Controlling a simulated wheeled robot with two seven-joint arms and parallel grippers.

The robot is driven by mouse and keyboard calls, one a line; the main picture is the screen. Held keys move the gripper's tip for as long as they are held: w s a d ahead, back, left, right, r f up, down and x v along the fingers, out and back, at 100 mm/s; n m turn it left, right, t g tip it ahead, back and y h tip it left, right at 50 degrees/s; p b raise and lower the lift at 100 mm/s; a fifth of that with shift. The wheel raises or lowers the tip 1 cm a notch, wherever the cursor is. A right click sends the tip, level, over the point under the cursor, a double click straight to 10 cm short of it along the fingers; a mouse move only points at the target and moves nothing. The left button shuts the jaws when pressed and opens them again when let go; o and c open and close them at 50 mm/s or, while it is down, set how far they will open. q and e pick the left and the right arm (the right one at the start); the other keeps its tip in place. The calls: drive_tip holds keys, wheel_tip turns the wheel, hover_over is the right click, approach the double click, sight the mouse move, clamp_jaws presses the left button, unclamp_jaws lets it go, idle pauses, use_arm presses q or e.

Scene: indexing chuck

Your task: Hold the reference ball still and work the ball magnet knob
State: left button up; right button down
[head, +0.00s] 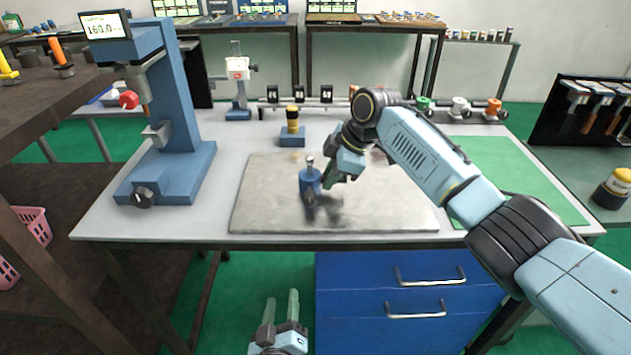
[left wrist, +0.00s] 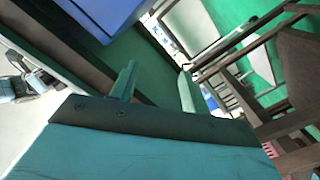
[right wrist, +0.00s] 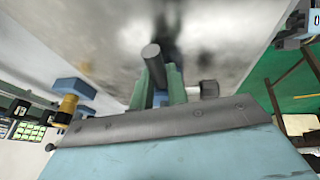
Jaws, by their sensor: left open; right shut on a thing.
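A small blue stand (head: 310,182) with a silvery rounded top (head: 310,160) stands upright on the grey stone plate (head: 270,212). I take the top for the reference ball, but it is too small to be sure. My right gripper (head: 328,179) is shut on the stand from its right side. In the right wrist view its green fingers (right wrist: 160,88) close around the stand, whose dark rod end (right wrist: 151,52) sticks out beyond them. A small dark knob (right wrist: 209,88) shows beside the fingers; I cannot tell if it is the magnet knob. My left gripper (head: 281,306) is open and empty, low before the table.
A blue press-like gauge (head: 180,120) with a display stands at the left of the table. A blue block with a black and yellow piece (head: 292,125) stands behind the plate. A green mat (head: 520,180) lies at right. Blue drawers (head: 350,285) are under the table's front edge.

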use_arm(q)
wheel_tip(320, 180, down, 8)
drive_tip(key=s+a+n+g+h, duration=0.1)
drive_tip(key=s+a+n, duration=0.1)
drive_tip(key=shift+a+r, duration=0.2)
drive_tip(key=shift+a, duration=0.1)
use_arm(e)
drive_tip(key=c, duration=1.3)
unclamp_jaws()
drive_tip(key=shift+r, duration=0.1)
use_arm(q)
drive_tip(key=shift+s, duration=0.1)
use_arm(e)
drive_tip(key=v, duration=1.1)
drive_tip(key=shift+d+r, duration=0.15)
drive_tip(key=shift+r, duration=0.2)
